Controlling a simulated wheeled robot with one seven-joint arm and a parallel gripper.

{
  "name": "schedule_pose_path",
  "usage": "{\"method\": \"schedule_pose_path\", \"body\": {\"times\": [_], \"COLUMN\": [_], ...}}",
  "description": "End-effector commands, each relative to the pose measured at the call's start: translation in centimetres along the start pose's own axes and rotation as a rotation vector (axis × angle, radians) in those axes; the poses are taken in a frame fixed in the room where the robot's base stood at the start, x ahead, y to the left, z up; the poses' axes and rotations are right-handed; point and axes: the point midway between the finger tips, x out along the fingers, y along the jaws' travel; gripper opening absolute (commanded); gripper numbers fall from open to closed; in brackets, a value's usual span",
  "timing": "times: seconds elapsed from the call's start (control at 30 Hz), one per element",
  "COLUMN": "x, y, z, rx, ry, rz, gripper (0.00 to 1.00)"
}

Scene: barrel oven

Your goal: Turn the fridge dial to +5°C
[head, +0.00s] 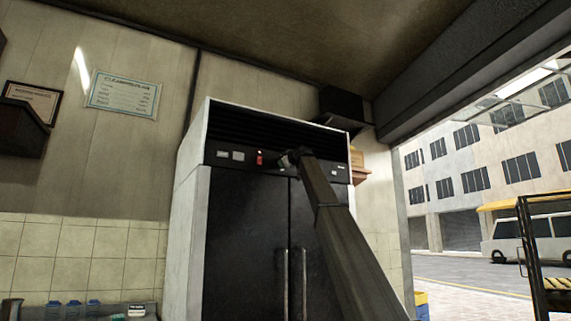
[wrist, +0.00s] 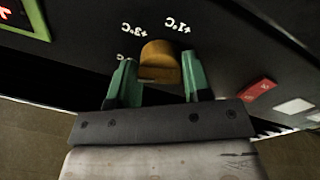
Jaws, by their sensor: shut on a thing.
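The fridge (head: 247,235) has tall black doors, and its dark control panel (head: 225,163) runs above them. In the wrist view the fridge dial (wrist: 160,58) is a brownish-orange knob between the two green fingers of my gripper (wrist: 156,76). The gripper is shut on the dial. White marks +3°C (wrist: 134,29) and +1°C (wrist: 177,27) appear upside down beyond the dial. Another °C mark (wrist: 120,57) is partly hidden by the left finger. In the head view my gripper (head: 287,160) is at the panel, and the dial cannot be made out there.
A red switch (head: 259,158) sits on the panel left of my gripper; a red switch also shows in the wrist view (wrist: 258,91). A green-framed display (wrist: 22,18) is at the wrist view's top left. Two vertical door handles (head: 286,280) hang below. The street is open at right.

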Motion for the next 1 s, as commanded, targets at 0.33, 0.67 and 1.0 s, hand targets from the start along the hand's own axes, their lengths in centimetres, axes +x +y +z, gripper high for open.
{"method": "schedule_pose_path", "body": {"times": [0.33,0.67,1.0], "x": [-0.08,-0.1,-0.1], "y": [-0.24,-0.3,-0.28], "z": [0.04,0.08,0.11], "rx": [-0.136,-0.16,-0.159], "ry": [0.011,0.012,0.012], "rz": [-0.007,-0.009,-0.009], "gripper": [0.21,0.21,0.68]}}
